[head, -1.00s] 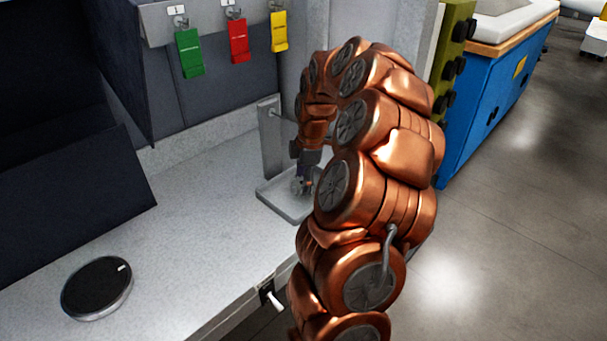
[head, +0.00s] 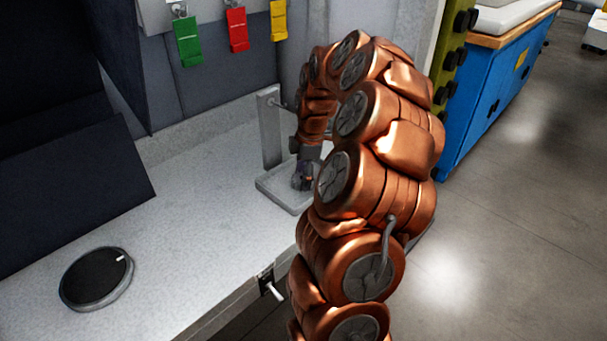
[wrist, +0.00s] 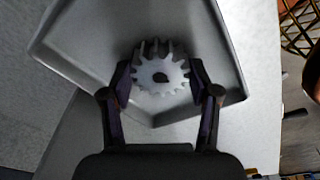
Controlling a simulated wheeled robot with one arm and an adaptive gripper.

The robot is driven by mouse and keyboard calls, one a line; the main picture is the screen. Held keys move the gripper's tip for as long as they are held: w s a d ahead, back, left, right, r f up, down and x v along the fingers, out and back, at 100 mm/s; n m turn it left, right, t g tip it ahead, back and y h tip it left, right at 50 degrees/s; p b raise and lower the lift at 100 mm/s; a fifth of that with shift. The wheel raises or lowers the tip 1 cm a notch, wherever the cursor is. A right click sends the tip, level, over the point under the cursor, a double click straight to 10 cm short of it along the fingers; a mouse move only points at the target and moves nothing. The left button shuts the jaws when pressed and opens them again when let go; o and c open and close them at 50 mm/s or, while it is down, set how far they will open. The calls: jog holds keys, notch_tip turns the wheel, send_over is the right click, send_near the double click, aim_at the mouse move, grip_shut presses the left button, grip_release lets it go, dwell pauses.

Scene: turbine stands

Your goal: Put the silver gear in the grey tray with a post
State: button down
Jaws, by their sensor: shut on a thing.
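In the wrist view the silver gear (wrist: 158,76), toothed with a dark centre hole, sits between the two fingers of my gripper (wrist: 160,84), which is shut on it. Behind the gear lies the grey tray (wrist: 85,55) with a raised rim. In the head view the grey tray (head: 272,192) stands on the bench, with its upright post (head: 270,130) at the back left. My gripper (head: 303,182) is over the tray, right of the post. The gear cannot be made out clearly there. I cannot tell whether the gear touches the tray floor.
A round black-topped disc (head: 96,278) lies on the grey bench (head: 190,215) at the front left. Green (head: 188,40), red (head: 237,30) and yellow (head: 278,20) tags hang on the back panel. The bench between disc and tray is clear.

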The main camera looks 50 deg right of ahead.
jog(key=shift+c, duration=1)
grip_release()
jog(key=shift+o, duration=0.8)
jog(key=shift+s+d+r+p, duration=0.2)
jog(key=shift+r+p, duration=0.25)
jog(key=shift+r, duration=1.3)
jog(key=shift+s+d+r+p, duration=0.15)
jog(key=shift+r+p, duration=0.25)
jog(key=shift+r, duration=1.3)
jog(key=shift+a, duration=0.1)
